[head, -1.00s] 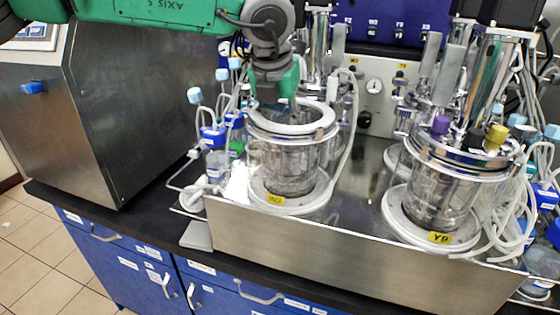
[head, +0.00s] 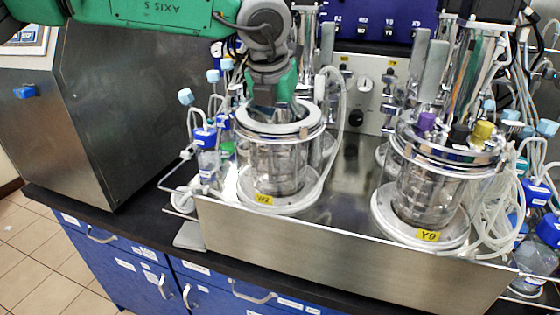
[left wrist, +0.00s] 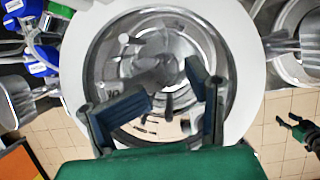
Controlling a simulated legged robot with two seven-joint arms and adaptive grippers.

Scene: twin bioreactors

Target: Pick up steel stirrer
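The left glass vessel (head: 278,170), with a yellow W2 label, stands with its round top open under a pale ring rim. My left gripper (head: 275,103) points down into this opening. In the left wrist view its two dark fingers (left wrist: 168,98) are spread apart, with no object clearly held between them. A grey metal shape, seemingly the steel stirrer (left wrist: 162,70), shows inside the vessel just beyond the fingers. Reflections blur its outline, and contact cannot be told. My right gripper (left wrist: 292,126) appears small at the right of the left wrist view, with its jaws apart.
A second vessel (head: 430,190), labelled Y9, has a crowded lid at right. Blue-capped bottles (head: 206,150) and tubing stand close left of the W2 vessel. A steel tray (head: 340,245) holds both vessels. A large steel cabinet (head: 110,100) stands at left.

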